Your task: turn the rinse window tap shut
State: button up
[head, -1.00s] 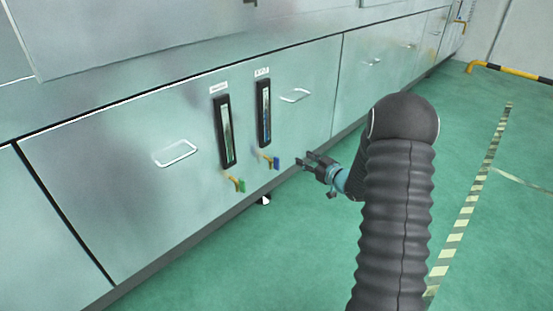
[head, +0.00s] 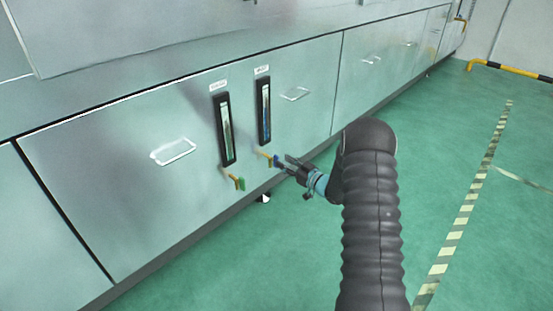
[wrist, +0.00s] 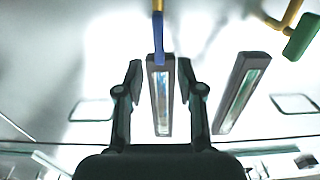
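A tap with a blue handle (head: 277,160) on a brass stem sits below the right sight window (head: 264,112) on the metal panel. A tap with a green handle (head: 239,183) sits below the left window (head: 225,129). The small labels above the windows are too blurred to read. My gripper (head: 284,164) is open beside the blue handle. In the wrist view, the blue handle (wrist: 158,42) lines up with the gap between my open fingers (wrist: 160,72); I cannot tell whether they touch it. The green handle (wrist: 301,37) is off to the right there.
The green floor (head: 230,260) in front is clear. A yellow-black barrier (head: 510,70) is far right.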

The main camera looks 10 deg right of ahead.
aim_at(277, 156)
jog(key=shift+x, duration=2.4)
grip_shut()
